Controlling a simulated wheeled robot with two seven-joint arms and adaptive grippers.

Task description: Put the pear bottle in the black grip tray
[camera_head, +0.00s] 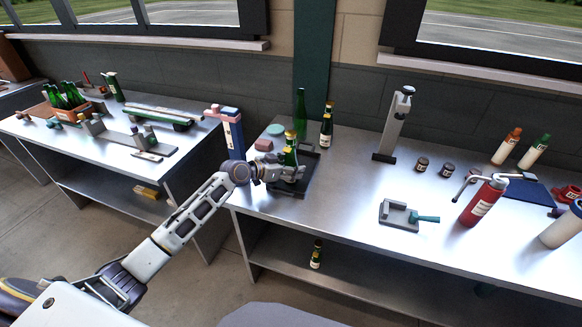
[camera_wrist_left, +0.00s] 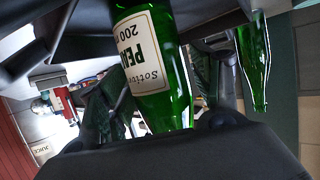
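The pear bottle (camera_head: 290,154) is green with a gold top and stands upright at my left gripper (camera_head: 291,174). In the left wrist view the bottle (camera_wrist_left: 150,65) appears upside down, with a cream label reading "PEA", between my dark fingers. The fingers look closed around its lower part. The black grip tray (camera_head: 312,160) lies on the middle bench, under and behind the gripper. The gripper hides the bottle's base in the head view, so I cannot tell whether it touches the tray. My right gripper is not in view.
A tall green bottle (camera_head: 301,112) and a dark gold-topped bottle (camera_head: 326,128) stand behind the tray. A blue post tool (camera_head: 233,133) stands to the left and a grey press (camera_head: 394,125) to the right. The bench between tray and grey fixture (camera_head: 399,216) is clear.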

